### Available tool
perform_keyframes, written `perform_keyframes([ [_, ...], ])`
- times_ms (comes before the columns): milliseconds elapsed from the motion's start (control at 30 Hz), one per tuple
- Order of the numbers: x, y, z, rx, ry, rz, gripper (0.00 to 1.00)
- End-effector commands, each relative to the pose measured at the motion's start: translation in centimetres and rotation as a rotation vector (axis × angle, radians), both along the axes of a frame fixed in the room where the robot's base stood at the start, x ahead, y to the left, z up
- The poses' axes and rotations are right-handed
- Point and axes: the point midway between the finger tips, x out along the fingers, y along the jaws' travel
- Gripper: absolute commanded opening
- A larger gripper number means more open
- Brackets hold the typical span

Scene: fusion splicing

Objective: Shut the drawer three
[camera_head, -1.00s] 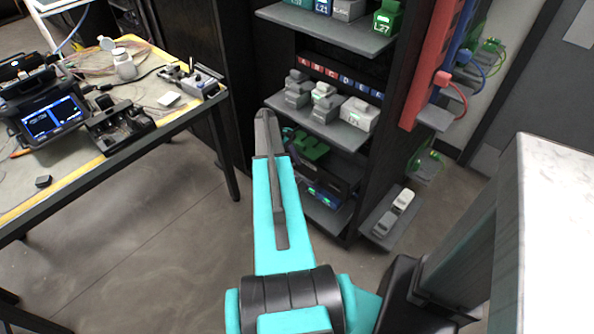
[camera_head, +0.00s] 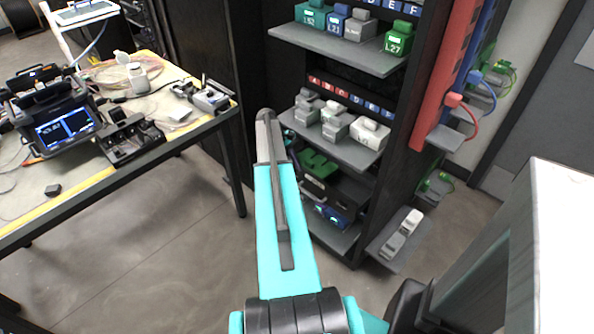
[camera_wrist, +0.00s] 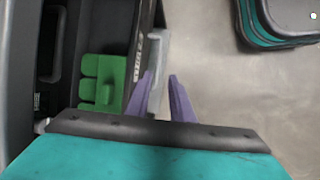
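An open drawer (camera_head: 345,190) juts from the lower part of the dark rack, with a green block (camera_head: 318,165) inside. No number shows legibly on it, so I cannot tell for sure that it is drawer three. In the wrist view, the green block (camera_wrist: 103,80) lies behind the drawer's dark front, which carries pale lettering and a grey handle (camera_wrist: 157,55). My gripper (camera_wrist: 160,78) is open, its two purple fingers apart at the near end of the handle. Whether they touch it is unclear. In the head view my arm shows, but the fingers do not.
Shelves with grey (camera_head: 340,126) and coloured boxes (camera_head: 398,38) sit above the drawer. A low side shelf (camera_head: 385,248) holds small grey and white boxes. A work table (camera_head: 185,128) with a splicer (camera_head: 50,115) stands at the left. Bare floor lies between table and rack.

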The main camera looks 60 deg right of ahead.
Motion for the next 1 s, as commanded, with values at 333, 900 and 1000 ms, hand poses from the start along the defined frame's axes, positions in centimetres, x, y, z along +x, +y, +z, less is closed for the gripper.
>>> perform_keyframes([
  [333,-0.3,0.2,0.0,-0.064,-0.006,-0.105,0.00],
  [900,-1.6,1.2,0.7,-0.354,-0.055,-0.587,0.00],
  [1000,-1.9,1.4,0.9,-0.414,-0.070,-0.687,0.00],
])
